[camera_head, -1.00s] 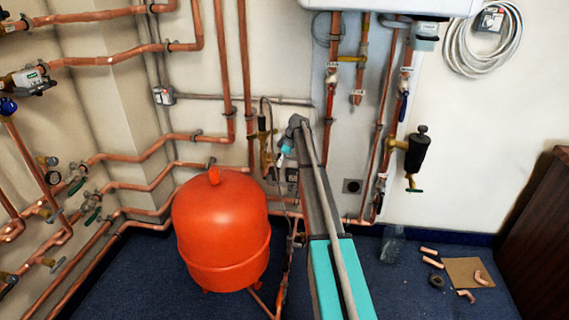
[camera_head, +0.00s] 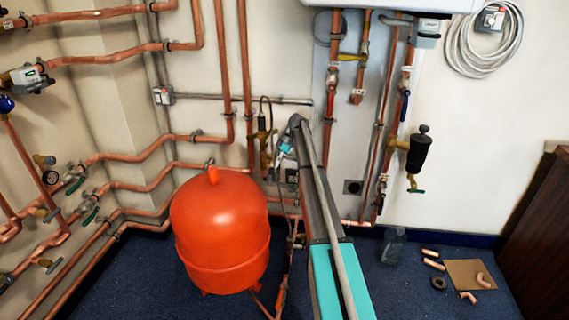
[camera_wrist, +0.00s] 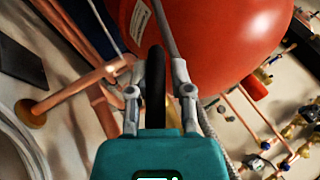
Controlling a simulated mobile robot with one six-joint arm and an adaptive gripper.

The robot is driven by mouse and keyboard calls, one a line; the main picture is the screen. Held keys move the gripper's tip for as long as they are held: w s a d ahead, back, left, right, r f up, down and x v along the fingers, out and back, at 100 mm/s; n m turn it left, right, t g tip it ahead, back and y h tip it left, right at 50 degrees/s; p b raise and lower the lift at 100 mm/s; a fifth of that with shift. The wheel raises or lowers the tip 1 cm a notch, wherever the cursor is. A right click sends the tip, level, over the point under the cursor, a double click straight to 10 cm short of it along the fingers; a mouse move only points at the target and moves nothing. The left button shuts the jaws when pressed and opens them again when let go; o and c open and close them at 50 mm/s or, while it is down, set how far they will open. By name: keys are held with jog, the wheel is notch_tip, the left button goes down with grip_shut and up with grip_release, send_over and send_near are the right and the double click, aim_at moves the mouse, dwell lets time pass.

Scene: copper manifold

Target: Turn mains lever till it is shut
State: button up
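My gripper (camera_wrist: 155,60) shows in the wrist view beyond its teal body, with grey finger links on both sides of a dark upright bar. I cannot tell whether this bar is part of the gripper or a thing between the fingers. I cannot tell which lever is the mains lever.
A large red tank (camera_head: 220,235) stands on the blue floor; it also fills the upper wrist view (camera_wrist: 215,35). Copper pipes (camera_head: 150,150) line the wall. Loose fittings, a clear bottle (camera_head: 392,247) and a brown board (camera_head: 462,268) lie at right. A dark cabinet (camera_head: 535,225) stands far right.

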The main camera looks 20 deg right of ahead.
jog(key=shift+o, duration=1.4)
jog(key=shift+d, duration=0.15)
